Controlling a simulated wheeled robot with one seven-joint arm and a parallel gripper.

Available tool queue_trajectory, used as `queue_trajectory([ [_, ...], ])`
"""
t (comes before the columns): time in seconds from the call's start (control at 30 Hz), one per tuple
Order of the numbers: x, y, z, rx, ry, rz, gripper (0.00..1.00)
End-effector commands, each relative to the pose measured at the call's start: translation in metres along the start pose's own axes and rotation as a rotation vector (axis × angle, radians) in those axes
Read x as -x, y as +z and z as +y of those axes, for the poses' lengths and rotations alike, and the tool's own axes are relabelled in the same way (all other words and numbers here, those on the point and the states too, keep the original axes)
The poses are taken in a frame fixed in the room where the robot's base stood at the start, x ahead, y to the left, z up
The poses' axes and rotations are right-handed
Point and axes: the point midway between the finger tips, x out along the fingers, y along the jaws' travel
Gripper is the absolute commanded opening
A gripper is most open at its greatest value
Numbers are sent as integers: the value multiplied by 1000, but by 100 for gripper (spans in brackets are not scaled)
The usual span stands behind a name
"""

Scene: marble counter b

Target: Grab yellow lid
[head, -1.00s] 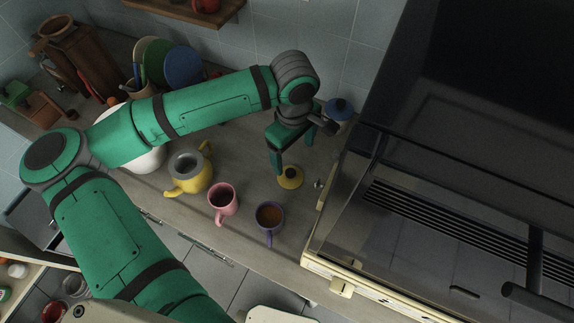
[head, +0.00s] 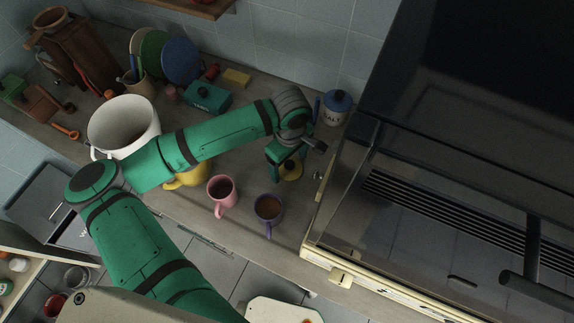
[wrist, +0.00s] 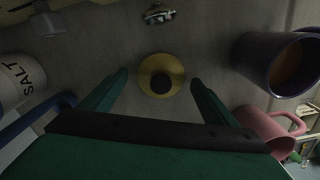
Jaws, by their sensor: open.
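The yellow lid (head: 291,171) lies on the counter beside the oven-like appliance, behind the purple mug. It is round with a dark knob in the middle. In the wrist view the lid (wrist: 160,76) sits just beyond and between my two fingertips. My gripper (head: 287,174) is low over the counter at the lid, pointing down. In the wrist view my gripper (wrist: 158,82) is open, with a finger on each side and nothing between the pads. In the head view the fingers and wrist hide part of the lid. The yellow teapot (head: 187,176) is mostly hidden behind my arm.
A purple mug (head: 268,208) and a pink mug (head: 221,190) stand close in front. A salt jar (head: 335,110) with a blue lid stands behind. The appliance (head: 330,235) borders the right. A white pot (head: 122,122) and a green box (head: 208,98) stand left.

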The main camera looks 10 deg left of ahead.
Motion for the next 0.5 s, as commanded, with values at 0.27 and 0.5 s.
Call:
queue_trajectory([
  [0.27, -3, 0, 0, 0, 0, 0, 81],
  [0.5, -3, 4, 3, -10, 0, 0, 38],
])
